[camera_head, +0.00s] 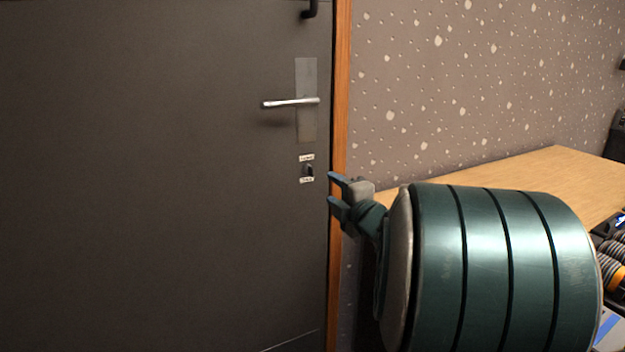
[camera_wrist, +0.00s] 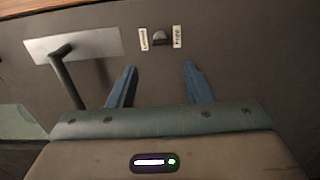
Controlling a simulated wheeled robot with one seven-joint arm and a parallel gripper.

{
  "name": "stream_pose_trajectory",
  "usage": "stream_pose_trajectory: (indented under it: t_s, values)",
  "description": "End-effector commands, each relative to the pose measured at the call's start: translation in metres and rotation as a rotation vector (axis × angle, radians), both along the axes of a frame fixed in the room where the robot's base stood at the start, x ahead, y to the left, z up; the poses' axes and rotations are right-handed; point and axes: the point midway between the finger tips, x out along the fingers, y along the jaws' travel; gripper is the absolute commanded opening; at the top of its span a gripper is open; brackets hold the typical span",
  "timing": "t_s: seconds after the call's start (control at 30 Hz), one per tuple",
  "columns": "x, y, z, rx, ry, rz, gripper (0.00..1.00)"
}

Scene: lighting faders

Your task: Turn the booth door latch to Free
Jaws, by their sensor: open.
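The booth door latch (camera_head: 307,169) is a small dark knob on the dark grey door, below the lever handle. A white label (camera_head: 307,157) sits above it and another (camera_head: 307,180) below it. In the wrist view the latch (camera_wrist: 159,38) lies between a label that seems to read Locked (camera_wrist: 143,39) and the Free label (camera_wrist: 178,36). Which way the knob points is too small to tell. My gripper (camera_head: 334,188) is open and empty, just right of the latch in the head view. In the wrist view its blue fingers (camera_wrist: 158,68) are apart, short of the latch and not touching it.
A silver lever handle (camera_head: 291,102) on a metal plate (camera_head: 306,128) is above the latch. A wooden frame strip (camera_head: 341,90) edges the door (camera_head: 150,180). A wooden tabletop (camera_head: 540,175) stands at the right, by the speckled wall (camera_head: 480,80).

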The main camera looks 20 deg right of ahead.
Motion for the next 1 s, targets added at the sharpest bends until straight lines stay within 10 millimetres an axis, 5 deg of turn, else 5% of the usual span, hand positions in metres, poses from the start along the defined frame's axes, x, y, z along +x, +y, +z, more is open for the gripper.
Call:
stream_pose_trajectory:
  t_s: [0.3,0.5,0.93,1.0]
  values:
    - [0.069,0.003,-0.003,0.002,0.001,0.001,0.45]
    - [0.095,0.003,-0.001,0.002,0.000,-0.001,0.45]
    - [0.105,0.004,0.000,0.003,0.001,-0.002,0.45]
    - [0.105,0.004,0.000,0.003,0.001,-0.002,0.29]
